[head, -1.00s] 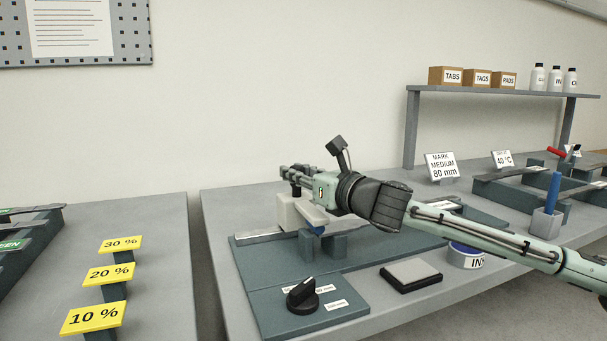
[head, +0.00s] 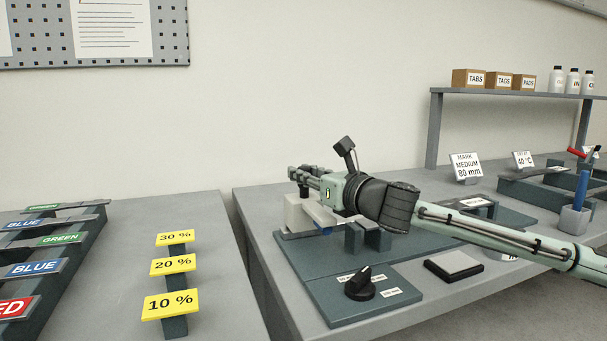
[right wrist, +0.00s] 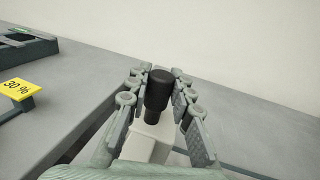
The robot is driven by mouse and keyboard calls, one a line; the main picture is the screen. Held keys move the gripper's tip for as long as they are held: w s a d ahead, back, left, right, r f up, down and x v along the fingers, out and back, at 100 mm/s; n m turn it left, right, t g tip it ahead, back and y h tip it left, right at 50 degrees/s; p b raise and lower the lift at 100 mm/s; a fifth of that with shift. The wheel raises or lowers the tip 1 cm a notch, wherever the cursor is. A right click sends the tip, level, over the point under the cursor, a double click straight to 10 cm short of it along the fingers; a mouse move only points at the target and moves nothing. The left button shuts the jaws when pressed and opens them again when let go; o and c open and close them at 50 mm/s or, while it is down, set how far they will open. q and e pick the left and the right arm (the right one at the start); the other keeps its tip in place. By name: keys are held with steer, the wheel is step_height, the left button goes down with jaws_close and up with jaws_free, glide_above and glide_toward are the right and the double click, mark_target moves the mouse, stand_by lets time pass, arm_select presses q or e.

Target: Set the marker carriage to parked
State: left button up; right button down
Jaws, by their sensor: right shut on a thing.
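The marker carriage (head: 296,214) is a white block with a blue part under it, near the left end of its rail (head: 291,236) on the dark teal base (head: 345,250). My right gripper (head: 303,177) is shut on the carriage's upright black knob. In the right wrist view the black knob (right wrist: 158,92) stands between the two fingers, with the white carriage body (right wrist: 140,143) below. My arm hides part of the carriage and rail. No parked mark is legible. My left gripper is out of view.
A black dial (head: 360,285) sits on the base's front plate. A dark flat pad (head: 454,266) lies to its right. Yellow percent signs (head: 171,304) and coloured labelled racks (head: 40,269) stand on the left table. A pen holder (head: 574,219) stands at right.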

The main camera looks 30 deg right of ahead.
steer(key=shift+s+a, duration=0.1)
steer(key=shift+a, duration=0.15)
steer(key=c, duration=1.3)
jaws_free()
steer(key=shift+a, duration=0.15)
steer(key=shift+s+d+f, duration=0.15)
steer(key=shift+s+d, duration=0.05)
steer(key=shift+s, duration=0.4)
steer(key=s, duration=1)
steer(key=shift+s, duration=0.3)
steer(key=shift+d, duration=0.1)
